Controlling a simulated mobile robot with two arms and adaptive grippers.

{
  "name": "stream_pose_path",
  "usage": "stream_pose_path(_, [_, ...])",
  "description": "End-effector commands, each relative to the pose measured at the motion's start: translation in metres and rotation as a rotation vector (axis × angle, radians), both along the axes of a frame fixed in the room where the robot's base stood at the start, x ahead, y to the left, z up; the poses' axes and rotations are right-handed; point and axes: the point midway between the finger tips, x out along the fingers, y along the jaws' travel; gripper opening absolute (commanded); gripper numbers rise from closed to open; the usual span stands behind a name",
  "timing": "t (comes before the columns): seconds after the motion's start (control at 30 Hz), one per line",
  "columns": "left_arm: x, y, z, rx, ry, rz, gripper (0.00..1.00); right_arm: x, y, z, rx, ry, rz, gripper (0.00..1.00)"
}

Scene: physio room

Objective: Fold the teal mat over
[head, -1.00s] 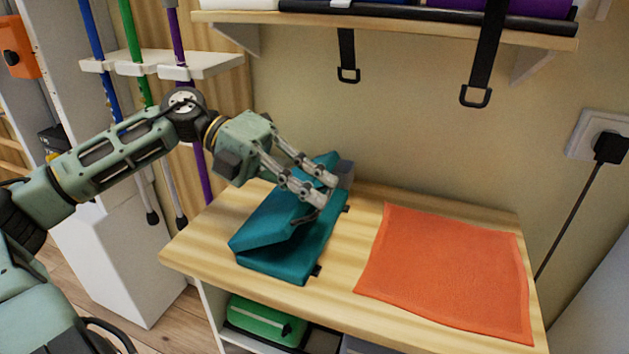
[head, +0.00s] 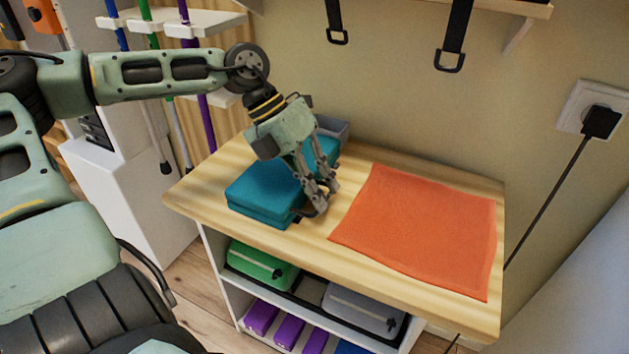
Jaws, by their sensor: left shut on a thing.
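The teal mat (head: 262,190) lies folded over on the left part of the wooden tabletop, its upper half flat on its lower half. My left gripper (head: 318,206) points down at the mat's right edge, shut on that edge. The fingers hide part of the mat's right side. My right gripper is not in view.
An orange cloth (head: 420,228) lies flat on the tabletop (head: 400,287) to the right of the mat. A grey container (head: 333,128) stands behind the mat. Black straps (head: 452,40) hang above. Shelves below hold a green case (head: 262,262) and a grey case (head: 362,308).

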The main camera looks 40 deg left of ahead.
Motion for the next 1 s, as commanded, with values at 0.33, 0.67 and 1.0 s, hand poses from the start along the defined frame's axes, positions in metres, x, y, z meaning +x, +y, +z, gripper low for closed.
stream_pose_path(0.33, [-0.0003, -0.0111, 0.0011, -0.027, -0.007, -0.002, 0.0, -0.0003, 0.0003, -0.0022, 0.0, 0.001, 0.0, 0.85])
stream_pose_path(0.67, [-0.0006, -0.0108, 0.0005, -0.025, -0.005, -0.002, 0.14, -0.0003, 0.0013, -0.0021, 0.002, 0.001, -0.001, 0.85])
stream_pose_path(1.0, [-0.0003, -0.0103, 0.0013, -0.024, -0.006, -0.003, 0.14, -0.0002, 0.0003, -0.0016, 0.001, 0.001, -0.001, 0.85])
